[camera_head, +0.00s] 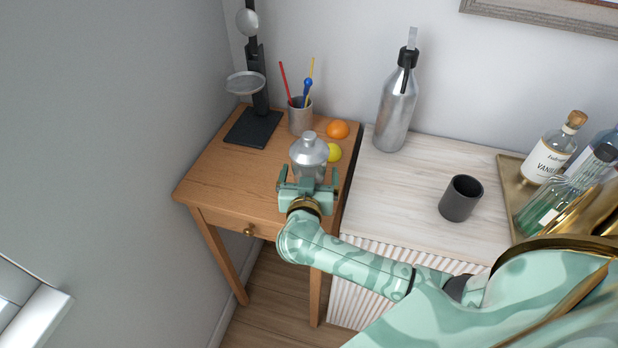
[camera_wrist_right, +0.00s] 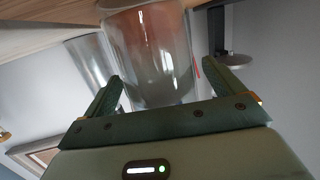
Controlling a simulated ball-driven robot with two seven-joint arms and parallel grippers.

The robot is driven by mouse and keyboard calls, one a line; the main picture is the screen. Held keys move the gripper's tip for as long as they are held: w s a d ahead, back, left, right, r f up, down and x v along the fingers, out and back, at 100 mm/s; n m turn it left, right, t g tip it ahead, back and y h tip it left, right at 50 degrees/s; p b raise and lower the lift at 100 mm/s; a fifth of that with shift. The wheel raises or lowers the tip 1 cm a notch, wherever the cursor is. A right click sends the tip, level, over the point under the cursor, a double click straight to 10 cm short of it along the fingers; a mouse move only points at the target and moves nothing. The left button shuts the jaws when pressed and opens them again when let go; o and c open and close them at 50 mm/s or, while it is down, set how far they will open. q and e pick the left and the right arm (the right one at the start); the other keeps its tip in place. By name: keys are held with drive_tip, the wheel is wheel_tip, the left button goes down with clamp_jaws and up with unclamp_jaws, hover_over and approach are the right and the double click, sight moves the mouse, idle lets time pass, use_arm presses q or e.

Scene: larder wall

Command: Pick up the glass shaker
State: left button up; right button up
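The glass shaker (camera_head: 309,153), with a silvery domed top and small cap, stands upright near the front of the wooden side table (camera_head: 215,178). Its lower part is partly hidden by my right gripper (camera_head: 307,180) in the head view. In the right wrist view the shaker's clear glass body (camera_wrist_right: 150,50) lies between the two green fingers of my right gripper (camera_wrist_right: 164,74). The fingers are apart, with a visible gap between the glass and the right-hand finger. My left gripper is not in view.
A yellow lemon (camera_head: 334,152) and an orange (camera_head: 338,129) lie close behind the shaker. A pencil cup (camera_head: 300,117) and black stand (camera_head: 253,128) are farther back. A steel bottle (camera_head: 395,110) and dark cup (camera_head: 461,198) stand on the pale cabinet.

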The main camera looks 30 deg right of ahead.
sight(319, 159)
drive_tip(key=c, duration=1.4)
drive_tip(key=shift+r, duration=0.15)
drive_tip(key=shift+c, duration=0.2)
drive_tip(key=shift+w+r+p, duration=0.1)
drive_tip(key=shift+r+p, duration=0.3)
drive_tip(key=shift+r, duration=0.2)
drive_tip(key=r, duration=0.1)
drive_tip(key=r+p, duration=0.1)
drive_tip(key=r, duration=0.1)
drive_tip(key=shift+s+p, duration=0.25)
drive_tip(key=shift+p, duration=0.1)
drive_tip(key=s+r+p, duration=0.1)
drive_tip(key=s+r, duration=0.1)
drive_tip(key=s+a+r+p, duration=0.1)
drive_tip(key=s+r+p, duration=0.1)
drive_tip(key=r, duration=0.1)
drive_tip(key=shift+s+a+r, duration=0.1)
drive_tip(key=shift+s+r, duration=0.25)
drive_tip(key=shift+s, duration=0.05)
drive_tip(key=s+a+r+p, duration=0.2)
drive_tip(key=s+r, duration=0.1)
drive_tip(key=s, duration=0.5)
use_arm(q)
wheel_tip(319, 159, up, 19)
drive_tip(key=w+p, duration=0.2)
drive_tip(key=p, duration=0.9)
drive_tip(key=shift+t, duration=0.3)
use_arm(e)
wheel_tip(319, 159, up, 8)
drive_tip(key=shift+s, duration=0.2)
